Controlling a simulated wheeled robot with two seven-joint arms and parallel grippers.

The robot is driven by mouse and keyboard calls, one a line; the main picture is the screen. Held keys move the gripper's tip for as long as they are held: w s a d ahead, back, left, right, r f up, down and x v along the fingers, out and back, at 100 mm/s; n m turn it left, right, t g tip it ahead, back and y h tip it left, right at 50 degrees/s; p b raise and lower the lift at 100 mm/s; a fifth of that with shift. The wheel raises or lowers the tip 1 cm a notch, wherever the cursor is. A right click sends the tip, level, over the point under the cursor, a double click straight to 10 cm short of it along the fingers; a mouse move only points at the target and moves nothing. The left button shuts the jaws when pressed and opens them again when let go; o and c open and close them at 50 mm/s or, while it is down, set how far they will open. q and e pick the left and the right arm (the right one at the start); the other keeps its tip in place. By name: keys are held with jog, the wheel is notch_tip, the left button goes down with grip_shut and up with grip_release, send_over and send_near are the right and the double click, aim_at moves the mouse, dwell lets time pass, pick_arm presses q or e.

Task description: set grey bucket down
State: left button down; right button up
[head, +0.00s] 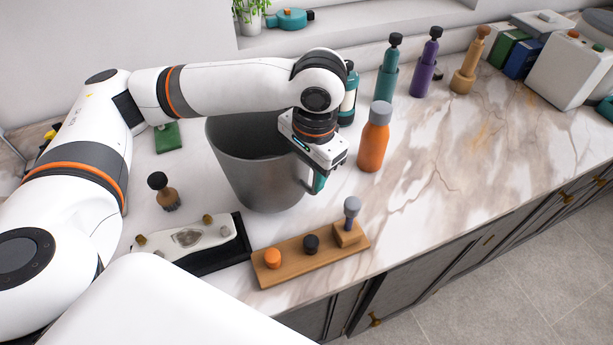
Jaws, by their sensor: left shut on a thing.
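The grey bucket (262,180) is a tall metallic pail, upright over the marble counter behind the wooden board. My left gripper (317,184) comes over it from above and is shut on the bucket at the right side of its rim. The gripper's body hides part of the rim and the bucket's right side. I cannot tell whether the bucket's base touches the counter or hangs just above it. My right gripper is not in view.
An orange bottle (374,140) stands close to the right of the bucket. A wooden board (318,266) with knobs and a black tray (222,256) lie in front. A small brush (167,194) and a green pad (168,138) are at left. Bare marble (440,185) lies to the right.

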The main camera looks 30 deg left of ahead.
aim_at(307, 187)
pick_arm(q)
jog(key=shift+f, duration=1.6)
jog(key=c, duration=0.9)
grip_release()
jog(key=shift+s+f, duration=0.1)
jog(key=shift+o, duration=1.3)
